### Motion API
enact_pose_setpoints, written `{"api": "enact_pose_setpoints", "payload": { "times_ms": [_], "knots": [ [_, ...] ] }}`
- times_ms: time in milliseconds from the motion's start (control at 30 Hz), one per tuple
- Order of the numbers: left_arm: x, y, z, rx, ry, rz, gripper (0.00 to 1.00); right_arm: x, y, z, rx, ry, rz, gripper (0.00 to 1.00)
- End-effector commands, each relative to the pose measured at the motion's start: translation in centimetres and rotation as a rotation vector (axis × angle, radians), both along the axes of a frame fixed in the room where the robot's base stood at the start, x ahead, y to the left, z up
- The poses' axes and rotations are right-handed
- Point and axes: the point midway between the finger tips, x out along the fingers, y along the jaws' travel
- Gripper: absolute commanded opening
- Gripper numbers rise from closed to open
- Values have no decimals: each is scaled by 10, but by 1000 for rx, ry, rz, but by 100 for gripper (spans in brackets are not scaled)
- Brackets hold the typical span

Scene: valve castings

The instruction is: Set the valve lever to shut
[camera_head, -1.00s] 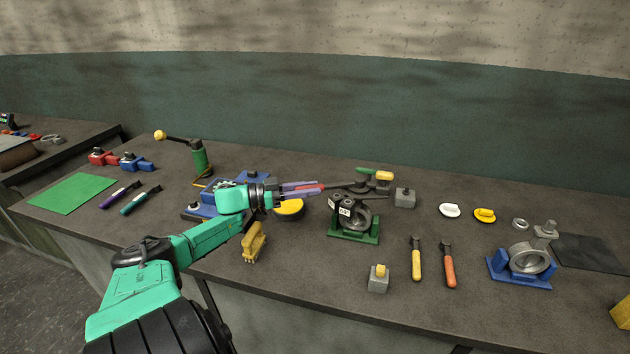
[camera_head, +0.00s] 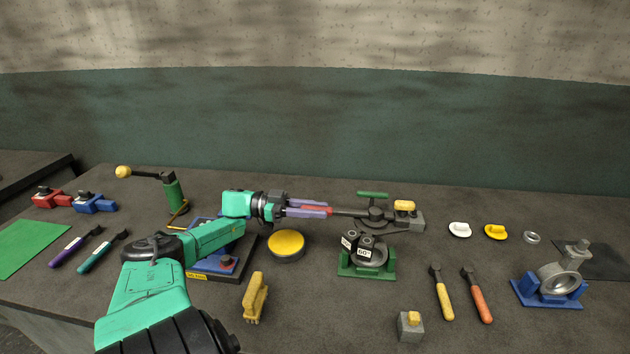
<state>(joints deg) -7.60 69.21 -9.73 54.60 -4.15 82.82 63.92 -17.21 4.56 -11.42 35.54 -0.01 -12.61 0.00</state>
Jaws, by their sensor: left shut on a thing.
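My left gripper (camera_head: 318,208) reaches in from the left with purple-sided fingers. It is shut on the red grip of a dark lever (camera_head: 349,213). The lever points left, roughly along the bench, from a dark valve casting (camera_head: 376,217) with a green bar-shaped top (camera_head: 373,195). The fingers partly hide the grip. The valve's lower part is partly hidden by a green stand in front. My right gripper is not in view.
The green stand (camera_head: 366,272) holds a dark ring with white tags, one reading 60°. A grey block with a yellow top (camera_head: 404,206) is right of the valve.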

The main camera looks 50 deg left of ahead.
Motion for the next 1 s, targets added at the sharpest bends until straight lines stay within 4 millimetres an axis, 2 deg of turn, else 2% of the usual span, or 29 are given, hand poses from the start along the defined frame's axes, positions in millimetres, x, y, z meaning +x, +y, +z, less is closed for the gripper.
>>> {"api": "enact_pose_setpoints", "payload": {
  "times_ms": [267, 300, 333, 367, 733, 867, 1000],
  "knots": [
    [0, -1, 1, 4, 0, -3, 0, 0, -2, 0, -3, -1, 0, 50],
    [0, -1, 1, 4, 0, -3, 44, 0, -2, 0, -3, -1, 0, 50],
    [0, -1, 1, 4, 0, -3, 55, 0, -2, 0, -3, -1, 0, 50],
    [0, -1, 1, 3, 0, -3, 57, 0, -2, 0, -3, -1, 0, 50],
    [-3, 3, -1, 3, 0, -2, 57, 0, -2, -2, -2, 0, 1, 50],
    [-15, 18, -3, 5, 2, 0, 57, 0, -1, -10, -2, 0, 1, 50],
    [-35, 42, -6, 6, 2, 1, 57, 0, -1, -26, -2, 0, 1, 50]
  ]
}}
